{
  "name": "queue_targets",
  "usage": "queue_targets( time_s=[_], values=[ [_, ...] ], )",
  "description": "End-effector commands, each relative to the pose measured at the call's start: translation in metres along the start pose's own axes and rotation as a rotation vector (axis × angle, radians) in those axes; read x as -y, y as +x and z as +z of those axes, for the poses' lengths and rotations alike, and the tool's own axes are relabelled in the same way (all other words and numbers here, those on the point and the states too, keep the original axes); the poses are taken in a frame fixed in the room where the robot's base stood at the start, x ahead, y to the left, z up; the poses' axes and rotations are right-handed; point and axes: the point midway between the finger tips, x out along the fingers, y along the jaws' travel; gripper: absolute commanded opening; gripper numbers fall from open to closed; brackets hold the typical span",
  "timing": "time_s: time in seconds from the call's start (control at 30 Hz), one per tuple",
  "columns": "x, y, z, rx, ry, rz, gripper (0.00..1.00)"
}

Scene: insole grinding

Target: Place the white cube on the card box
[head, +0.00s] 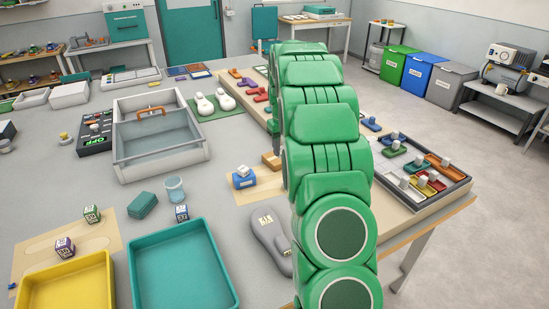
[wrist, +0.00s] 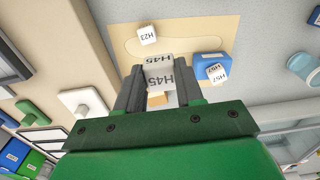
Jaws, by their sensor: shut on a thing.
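My gripper (wrist: 160,78) is shut on a white cube (wrist: 158,77) marked H45, held between the two dark fingers in the wrist view. In the head view my green arm hides the gripper and this cube. A small blue box (head: 244,181), which may be the card box, stands on a tan mat (head: 236,196) left of my arm. It also shows in the wrist view (wrist: 197,71), right of the gripper and apart from it. A white cube (wrist: 217,73) marked H57 is at this box, seemingly on it. Another white cube (wrist: 148,35), marked H23, is on the mat.
A tan block (head: 270,160) lies beside my arm. A grey insole-shaped piece (head: 268,238) lies close left of my arm. A teal tray (head: 180,268), a yellow tray (head: 68,285) and a grey drawer box (head: 158,138) stand further left.

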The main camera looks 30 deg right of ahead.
Motion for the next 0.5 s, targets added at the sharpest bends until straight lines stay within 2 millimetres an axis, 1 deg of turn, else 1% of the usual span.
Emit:
queue_targets(
  time_s=[0.5],
  values=[
    [-0.018, 0.021, -0.045, -0.002, 0.000, 0.002, 0.09]
  ],
)
